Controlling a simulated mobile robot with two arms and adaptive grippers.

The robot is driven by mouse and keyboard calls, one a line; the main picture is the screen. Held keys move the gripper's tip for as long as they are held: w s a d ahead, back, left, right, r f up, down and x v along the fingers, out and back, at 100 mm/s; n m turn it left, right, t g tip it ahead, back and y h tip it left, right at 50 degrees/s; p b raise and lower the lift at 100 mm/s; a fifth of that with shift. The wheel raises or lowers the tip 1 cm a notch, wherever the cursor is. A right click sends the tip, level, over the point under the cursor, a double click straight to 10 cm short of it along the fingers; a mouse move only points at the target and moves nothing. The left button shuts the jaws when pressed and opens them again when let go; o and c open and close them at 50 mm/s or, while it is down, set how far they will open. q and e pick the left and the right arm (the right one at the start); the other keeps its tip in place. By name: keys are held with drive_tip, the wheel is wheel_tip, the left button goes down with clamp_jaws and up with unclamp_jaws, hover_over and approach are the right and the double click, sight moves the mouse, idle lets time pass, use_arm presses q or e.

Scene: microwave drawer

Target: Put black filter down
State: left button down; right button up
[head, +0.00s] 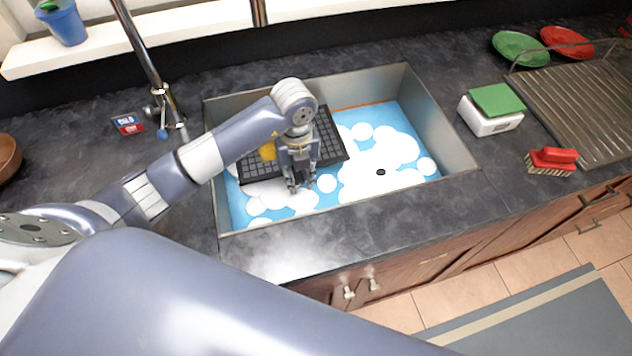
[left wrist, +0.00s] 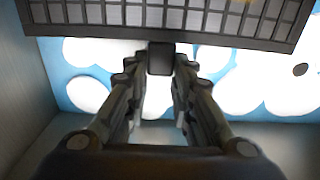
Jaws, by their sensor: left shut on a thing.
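The black filter (head: 331,133) is a flat dark grid tray in the left part of the sink, over the foamy blue water. It also shows at the top of the left wrist view (left wrist: 205,18). My left gripper (head: 299,185) is in the sink at the filter's near side. In the left wrist view its fingers (left wrist: 160,68) are shut on a small dark tab at the filter's near edge. A yellow thing (head: 267,151) shows at the filter, partly hidden by my arm. Whether the filter touches the water is hard to tell. My right gripper is not in view.
The metal sink (head: 452,134) has raised walls around the water. A tap (head: 165,100) stands at its left. A sponge on a white box (head: 492,108), a red brush (head: 553,158) and a drying rack (head: 585,110) lie to the right. The front counter is clear.

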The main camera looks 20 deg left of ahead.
sight(301, 201)
use_arm(q)
wheel_tip(301, 201, down, 7)
drive_tip(key=shift+s+f+p, duration=0.1)
drive_tip(key=shift+p, duration=0.45)
drive_tip(key=shift+f, duration=0.45)
drive_tip(key=c, duration=1.4)
unclamp_jaws()
drive_tip(key=shift+o, duration=0.2)
wheel_tip(301, 201, up, 11)
drive_tip(key=shift+r+b, duration=0.15)
drive_tip(key=shift+b, duration=0.9)
drive_tip(key=shift+r, duration=0.5)
